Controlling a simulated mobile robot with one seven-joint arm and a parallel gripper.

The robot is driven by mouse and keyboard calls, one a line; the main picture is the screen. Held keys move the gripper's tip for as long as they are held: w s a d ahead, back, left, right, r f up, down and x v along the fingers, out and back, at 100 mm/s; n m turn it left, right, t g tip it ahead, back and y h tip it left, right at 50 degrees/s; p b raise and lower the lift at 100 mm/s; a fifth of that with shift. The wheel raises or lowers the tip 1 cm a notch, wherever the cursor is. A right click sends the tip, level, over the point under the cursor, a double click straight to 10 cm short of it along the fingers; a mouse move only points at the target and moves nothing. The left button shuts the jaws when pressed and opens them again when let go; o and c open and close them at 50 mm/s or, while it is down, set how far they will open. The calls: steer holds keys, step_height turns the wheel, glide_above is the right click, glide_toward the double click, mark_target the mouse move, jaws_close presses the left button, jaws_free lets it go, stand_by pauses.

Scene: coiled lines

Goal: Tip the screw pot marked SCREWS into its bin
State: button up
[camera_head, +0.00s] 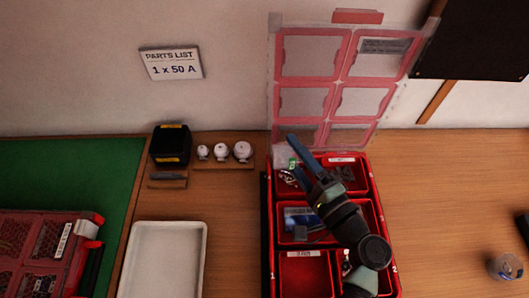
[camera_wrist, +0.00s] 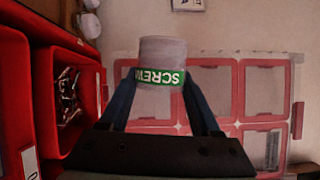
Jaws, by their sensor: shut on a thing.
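The screw pot (camera_wrist: 163,50) is grey with a green band; the visible part of its lettering reads SCREW, upside down in the wrist view. My gripper (camera_wrist: 158,92) has its two blue fingers shut on the pot, one on each side. In the head view my gripper (camera_head: 295,156) is over the back left of the red case (camera_head: 265,240), and the pot (camera_head: 281,155) is mostly hidden there. A bin in the case (camera_wrist: 88,68) holds small shiny metal pieces (camera_wrist: 68,95). I cannot tell whether the pot's mouth faces down.
The case's clear lid (camera_head: 310,72) with red frames stands open behind the bins. A white tray (camera_head: 163,225), a black box (camera_head: 170,146) and several white knobs (camera_head: 221,152) lie to the left. A glass object (camera_head: 505,267) stands far right. The table right of the case is mostly clear.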

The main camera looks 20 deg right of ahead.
mark_target(283, 156)
steer(key=n+g+p, duration=0.1)
steer(key=n, duration=0.1)
steer(key=a+n+p, duration=0.1)
steer(key=n+p, duration=0.1)
steer(key=shift+w+r+n+g+h, duration=0.1)
steer(key=shift+n+g+h, duration=0.3)
steer(key=n+h+p, duration=0.1)
steer(key=n+p, duration=0.1)
steer(key=a+r+n+g+h+p, duration=0.1)
steer(key=n+p, duration=0.1)
steer(key=shift+a+n, duration=0.1)
steer(key=shift+n, duration=0.2)
steer(key=shift+a+n+g+h, duration=0.15)
steer(key=shift+n+g+h, duration=0.2)
steer(key=shift+n, duration=0.25)
steer(key=n+h+p, duration=0.1)
steer(key=n+h, duration=0.1)
steer(key=n, duration=0.1)
steer(key=shift+w+a+r+g+p, duration=0.1)
steer(key=shift+r+g+p, duration=0.25)
steer(key=shift+r, duration=0.05)
steer(key=shift+n+h, duration=0.35)
steer(key=shift+n, duration=0.15)
steer(key=shift+f, duration=0.1)
